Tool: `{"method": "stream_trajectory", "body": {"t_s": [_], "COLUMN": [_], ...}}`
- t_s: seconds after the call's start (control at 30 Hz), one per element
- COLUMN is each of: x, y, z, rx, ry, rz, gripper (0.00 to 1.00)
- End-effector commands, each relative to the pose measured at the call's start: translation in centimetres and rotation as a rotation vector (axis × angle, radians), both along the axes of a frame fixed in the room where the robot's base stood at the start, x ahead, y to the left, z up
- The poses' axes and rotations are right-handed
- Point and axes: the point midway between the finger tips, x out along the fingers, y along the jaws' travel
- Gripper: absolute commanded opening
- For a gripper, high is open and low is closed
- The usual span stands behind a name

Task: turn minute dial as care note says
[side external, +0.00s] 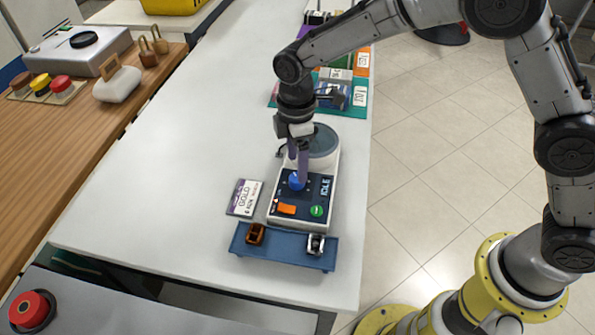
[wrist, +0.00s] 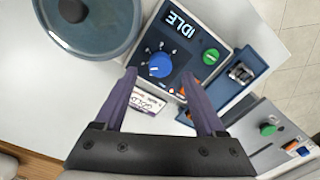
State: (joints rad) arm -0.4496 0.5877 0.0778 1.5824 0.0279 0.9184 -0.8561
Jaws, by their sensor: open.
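The blue minute dial (side external: 296,181) is on the dark panel of a white machine (side external: 272,221); it also shows in the wrist view (wrist: 160,65) with a ring of marks around it. My gripper (side external: 302,178) is open above the dial and points down. In the wrist view the dial appears between the purple fingertips (wrist: 158,75); I cannot tell whether they touch it. The care note (side external: 244,198) lies left of the machine. It reads "GOLD" with a smaller line I cannot read surely. The display (side external: 325,187) reads "IDLE".
The panel has a green button (side external: 316,211) and an orange switch (side external: 286,208). The machine's round lid (side external: 322,140) is behind the dial. A blue tray (side external: 285,253) in front holds a brown piece (side external: 255,234) and a silver piece (side external: 315,244). The white table is clear to the left.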

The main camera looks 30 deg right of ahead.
Motion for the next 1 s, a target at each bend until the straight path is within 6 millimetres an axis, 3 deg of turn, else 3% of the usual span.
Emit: {"method": "stream_trajectory", "body": {"t_s": [0.23, 0.67, 1.0], "x": [-0.2, -0.2, -0.2], "y": [0.0, 0.0, 0.0], "z": [-3.3, -4.0, -4.0], "rx": [0.0, 0.0, 0.0], "ry": [0.002, 0.0, 0.0], "rz": [0.0, 0.0, 0.0], "gripper": [0.72, 0.7, 0.09]}}
